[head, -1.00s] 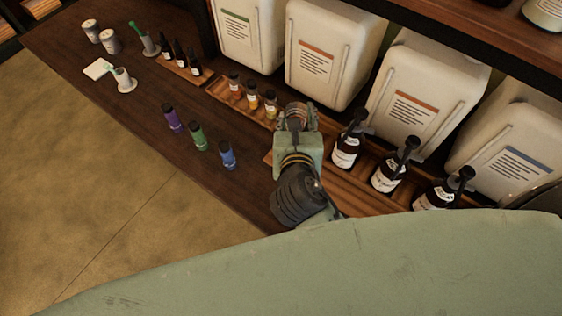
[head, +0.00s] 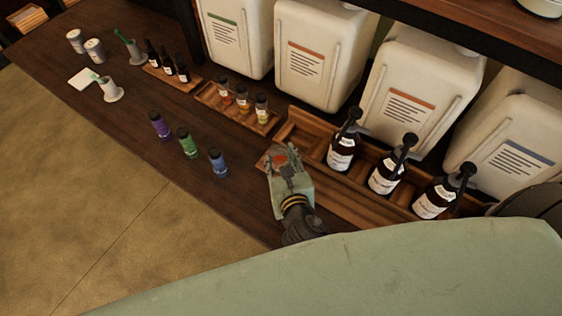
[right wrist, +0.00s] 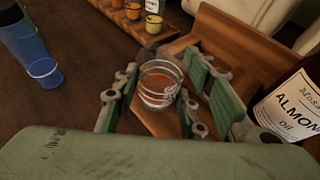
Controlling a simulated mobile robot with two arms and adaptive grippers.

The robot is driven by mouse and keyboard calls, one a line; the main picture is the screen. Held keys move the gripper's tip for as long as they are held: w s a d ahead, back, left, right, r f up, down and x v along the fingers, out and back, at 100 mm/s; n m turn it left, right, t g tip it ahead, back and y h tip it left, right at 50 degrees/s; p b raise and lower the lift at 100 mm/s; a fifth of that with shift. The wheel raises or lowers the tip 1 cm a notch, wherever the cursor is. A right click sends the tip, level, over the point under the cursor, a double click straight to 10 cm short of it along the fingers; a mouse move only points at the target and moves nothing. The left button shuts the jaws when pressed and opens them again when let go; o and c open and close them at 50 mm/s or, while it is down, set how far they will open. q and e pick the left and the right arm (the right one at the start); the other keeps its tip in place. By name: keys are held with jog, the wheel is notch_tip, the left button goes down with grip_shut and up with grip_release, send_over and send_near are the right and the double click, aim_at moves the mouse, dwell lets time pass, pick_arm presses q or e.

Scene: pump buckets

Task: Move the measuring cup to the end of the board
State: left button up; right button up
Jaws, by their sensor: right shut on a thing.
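The measuring cup (right wrist: 160,83) is a small clear cup with ridged sides and an orange content. In the right wrist view it sits between the fingers of my right gripper (right wrist: 163,92), which is shut on it. In the head view my right gripper (head: 284,153) is at the left end of the wooden board (head: 345,203), with the cup's orange (head: 283,160) just showing between the fingers. The cup overlaps the board's end; I cannot tell if it touches the wood. My left gripper is not in view.
Several dark pump bottles (head: 386,172) stand on the board, right of my gripper. A small rack with spice-coloured jars (head: 243,98) lies to the left. Purple, green and blue bottles (head: 218,163) stand in front. White canisters (head: 322,60) line the back.

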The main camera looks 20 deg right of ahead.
jog(key=shift+f, duration=0.15)
jog(key=o, duration=1.2)
jog(key=shift+r, duration=0.2)
jog(key=v, duration=1)
jog(key=shift+s+b, duration=0.3)
jog(key=shift+b, duration=0.1)
jog(key=shift+v, duration=0.75)
jog(key=shift+r, duration=0.1)
